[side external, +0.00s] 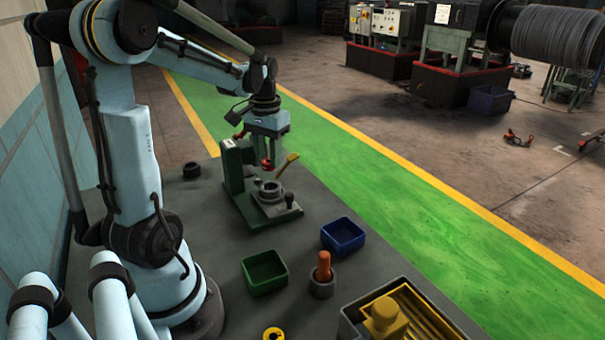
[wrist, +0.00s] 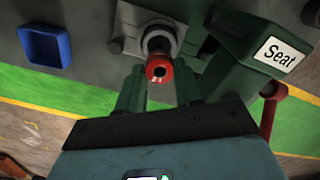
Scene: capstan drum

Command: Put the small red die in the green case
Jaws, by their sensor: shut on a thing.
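The small red die (wrist: 158,68) is held between the two fingertips of my gripper (wrist: 158,78) in the wrist view. It has small pale marks on its face. In the side external view the die (side external: 267,163) shows at the tips of my gripper (side external: 268,156), above the round grey seat (side external: 271,190) of the green press and apart from it. The green case (side external: 264,287) is an open-topped box on the grey table, nearer the camera than the press. My gripper is well away from it.
A blue case (side external: 343,247) is right of the green one. An orange-handled piece (side external: 323,268) stands in a dark ring between the cases and a yellow tray (side external: 425,315).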

